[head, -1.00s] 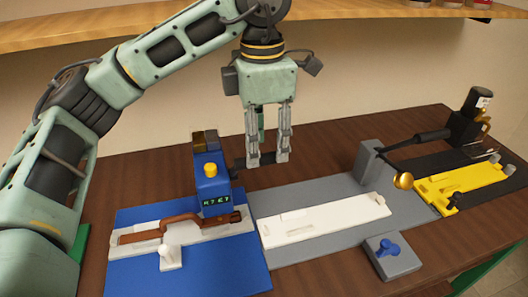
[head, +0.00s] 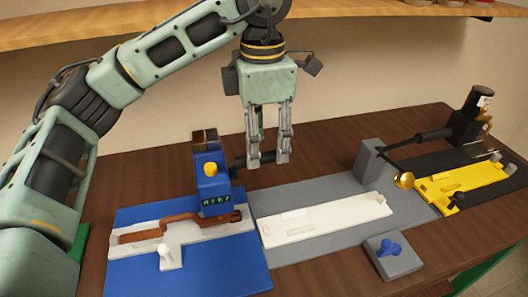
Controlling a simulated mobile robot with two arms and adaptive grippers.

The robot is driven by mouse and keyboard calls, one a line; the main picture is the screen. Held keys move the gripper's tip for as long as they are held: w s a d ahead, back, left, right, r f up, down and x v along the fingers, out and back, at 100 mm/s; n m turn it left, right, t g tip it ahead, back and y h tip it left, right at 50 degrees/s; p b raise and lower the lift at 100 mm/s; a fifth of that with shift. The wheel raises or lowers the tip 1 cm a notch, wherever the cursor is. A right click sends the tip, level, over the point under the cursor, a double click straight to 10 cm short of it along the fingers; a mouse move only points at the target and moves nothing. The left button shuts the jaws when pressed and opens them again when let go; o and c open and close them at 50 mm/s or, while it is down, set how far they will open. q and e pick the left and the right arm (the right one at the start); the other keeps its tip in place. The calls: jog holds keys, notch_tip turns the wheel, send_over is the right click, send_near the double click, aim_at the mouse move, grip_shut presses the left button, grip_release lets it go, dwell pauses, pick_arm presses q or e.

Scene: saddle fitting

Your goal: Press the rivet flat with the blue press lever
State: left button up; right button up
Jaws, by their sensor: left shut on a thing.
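The blue press (head: 208,190) stands on the blue mat at the left, with a yellow knob on its front and a small lit display. Its dark lever (head: 237,165) sticks out to the right. My left gripper (head: 268,160) points down beside the press, its fingertips shut on the lever's end. A brown strap (head: 150,235) lies on a white fixture (head: 200,235), running under the press. The rivet is too small or hidden to make out. My right gripper is out of view.
A grey mat (head: 350,190) with a white tray (head: 325,218) and a grey block with a blue knob (head: 390,250) lies in the middle. A shelf runs overhead.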

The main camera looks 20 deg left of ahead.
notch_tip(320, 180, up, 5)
jog(key=p, duration=0.5)
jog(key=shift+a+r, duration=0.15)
dwell(0.5)
